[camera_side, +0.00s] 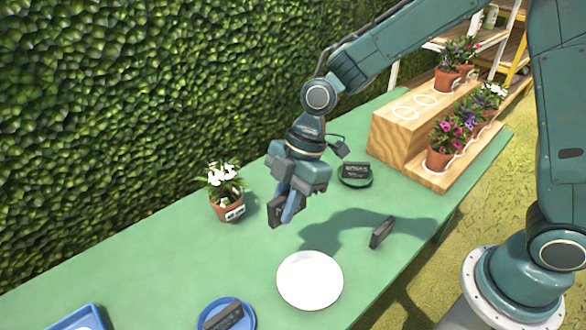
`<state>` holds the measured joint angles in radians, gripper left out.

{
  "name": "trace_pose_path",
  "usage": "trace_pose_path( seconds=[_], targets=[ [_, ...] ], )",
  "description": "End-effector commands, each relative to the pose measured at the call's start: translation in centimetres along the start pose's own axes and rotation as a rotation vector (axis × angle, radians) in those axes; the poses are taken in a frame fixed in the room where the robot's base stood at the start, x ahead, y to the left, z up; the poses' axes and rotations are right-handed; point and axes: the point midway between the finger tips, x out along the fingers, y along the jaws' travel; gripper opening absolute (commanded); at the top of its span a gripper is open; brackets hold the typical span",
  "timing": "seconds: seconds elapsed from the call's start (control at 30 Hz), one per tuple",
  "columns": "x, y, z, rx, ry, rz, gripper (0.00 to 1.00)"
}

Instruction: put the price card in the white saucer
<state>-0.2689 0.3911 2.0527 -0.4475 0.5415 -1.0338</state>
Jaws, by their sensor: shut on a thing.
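My gripper (287,212) hangs above the green table, up and left of the white saucer. It is shut on a dark price card (276,212), partly hidden by the fingers. The white saucer (310,280) lies empty near the front of the table. Other dark cards are in view: one (382,232) stands tilted on the table right of the white saucer, one (355,170) is in a dark green saucer (353,183), and one (222,317) lies in a blue saucer (243,309).
A potted white flower (226,205) stands left of my gripper. A wooden stepped stand (398,132) with several potted flowers is at the back right. A blue tray (75,320) is at the lower left. A hedge (130,100) runs behind the table (150,265).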

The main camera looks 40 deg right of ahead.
Motion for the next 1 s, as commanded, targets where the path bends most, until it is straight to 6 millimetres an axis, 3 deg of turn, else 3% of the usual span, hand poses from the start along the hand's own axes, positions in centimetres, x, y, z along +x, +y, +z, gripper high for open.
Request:
trace_pose_path(
  seconds=[0.1, 0.33, 0.73, 1.0],
  targets=[
    [-0.5, -2.0, 1.0, -0.001, 0.0, 0.001, 0.0],
    [-0.8, -4.1, 2.0, -0.004, -0.002, 0.002, 0.0],
    [-0.2, -4.5, 2.5, -0.004, -0.003, 0.0, 0.0],
    [3.1, -4.6, 3.8, -0.003, -0.003, -0.004, 0.0]
  ],
)
